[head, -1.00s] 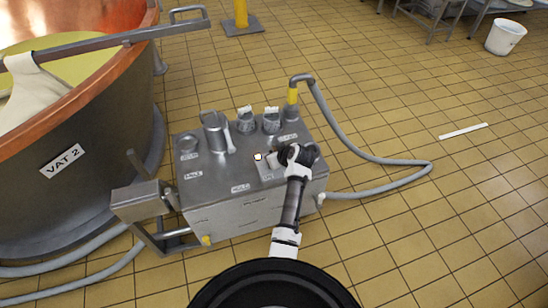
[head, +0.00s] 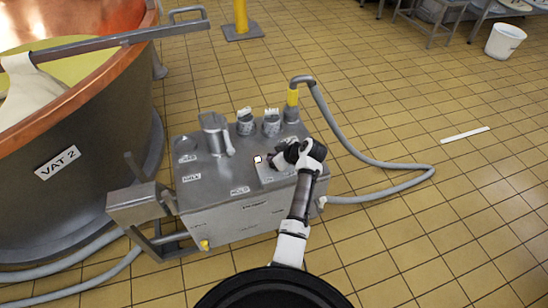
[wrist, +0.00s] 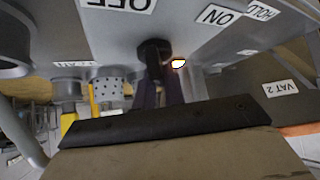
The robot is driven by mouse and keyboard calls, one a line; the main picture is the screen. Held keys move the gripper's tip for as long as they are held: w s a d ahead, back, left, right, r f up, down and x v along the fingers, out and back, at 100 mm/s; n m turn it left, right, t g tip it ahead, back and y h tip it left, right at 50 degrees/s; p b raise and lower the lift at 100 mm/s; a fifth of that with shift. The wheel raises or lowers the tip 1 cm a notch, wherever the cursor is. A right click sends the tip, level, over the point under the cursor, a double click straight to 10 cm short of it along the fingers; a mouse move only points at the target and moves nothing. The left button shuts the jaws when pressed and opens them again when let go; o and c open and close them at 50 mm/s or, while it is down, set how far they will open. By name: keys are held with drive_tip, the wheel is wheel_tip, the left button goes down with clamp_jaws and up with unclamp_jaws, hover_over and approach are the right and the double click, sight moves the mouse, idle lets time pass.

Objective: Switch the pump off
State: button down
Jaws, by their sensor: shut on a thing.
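The pump control box is a grey metal cabinet (head: 222,213) beside the copper vat in the head view. A black knob (wrist: 154,50) sticks out of its panel in the wrist view, between an OFF label (wrist: 118,4) and an ON label (wrist: 218,15). My gripper (wrist: 160,88) is shut on this knob. In the head view my gripper (head: 285,156) is at the right part of the box top and hides the knob. A small lamp (wrist: 179,63) beside the knob glows white-orange; it also shows in the head view (head: 257,159). I cannot tell which way the knob points.
The vat marked VAT 2 (head: 57,161) stands close on the left. Several metal fittings, including a capped cylinder (head: 215,135), rise from the box top. A grey hose (head: 345,137) loops over the floor to the right. A white bucket (head: 505,40) stands far right.

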drive_tip(key=c, duration=1.5)
unclamp_jaws()
drive_tip(key=b+v, duration=0.1)
drive_tip(key=v, duration=1.3)
